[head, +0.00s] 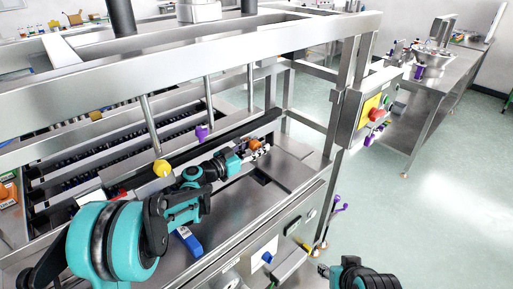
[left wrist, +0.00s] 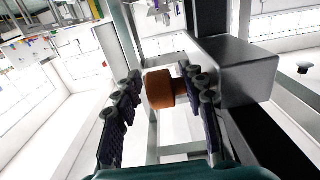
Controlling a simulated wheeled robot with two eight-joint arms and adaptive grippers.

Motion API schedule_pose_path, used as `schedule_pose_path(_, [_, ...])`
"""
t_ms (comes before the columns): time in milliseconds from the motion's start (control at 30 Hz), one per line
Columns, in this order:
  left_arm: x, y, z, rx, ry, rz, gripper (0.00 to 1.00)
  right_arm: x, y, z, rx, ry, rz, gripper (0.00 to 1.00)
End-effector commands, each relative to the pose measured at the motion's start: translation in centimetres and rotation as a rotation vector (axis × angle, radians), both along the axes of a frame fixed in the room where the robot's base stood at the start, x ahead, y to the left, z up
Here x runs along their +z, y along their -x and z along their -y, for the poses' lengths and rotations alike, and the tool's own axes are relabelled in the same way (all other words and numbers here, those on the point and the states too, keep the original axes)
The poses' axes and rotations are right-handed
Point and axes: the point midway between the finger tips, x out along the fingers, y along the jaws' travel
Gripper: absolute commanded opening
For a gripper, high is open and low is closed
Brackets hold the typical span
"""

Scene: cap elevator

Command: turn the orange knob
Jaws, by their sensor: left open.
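The orange knob (head: 254,144) sits at the inner side of the machine frame, close to the fingertips of my left gripper (head: 263,151). In the left wrist view the orange knob (left wrist: 160,88) is a short round cylinder joined on its right to a grey metal part. It appears between the two open dark fingers of my left gripper (left wrist: 162,96), nearer the right finger. Contact cannot be told.
A control box (head: 367,108) with a yellow plate and red button hangs on the right post. Open floor is at right.

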Motion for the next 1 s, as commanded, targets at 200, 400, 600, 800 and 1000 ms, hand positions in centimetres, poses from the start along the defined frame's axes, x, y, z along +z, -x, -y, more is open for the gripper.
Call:
schedule_pose_path(200, [0.0,0.0,0.0,0.000,0.000,0.000,0.39,0.0,0.0,0.0,0.000,0.000,0.000,0.40])
schedule_pose_path(400, [0.0,0.0,0.0,0.000,0.000,0.000,0.00,0.0,0.0,0.0,0.000,0.000,0.000,0.40])
schedule_pose_path(600, [0.3,0.0,0.0,-0.002,-0.018,-0.018,0.00,0.7,0.0,0.0,0.000,0.000,0.000,0.40])
schedule_pose_path(800, [0.5,0.0,0.1,-0.004,-0.118,-0.117,0.00,3.2,0.0,0.0,0.000,0.000,0.000,0.40])
schedule_pose_path(1000, [0.1,0.1,0.0,-0.002,-0.175,-0.173,0.00,4.0,0.0,0.0,0.000,0.000,0.000,0.40])
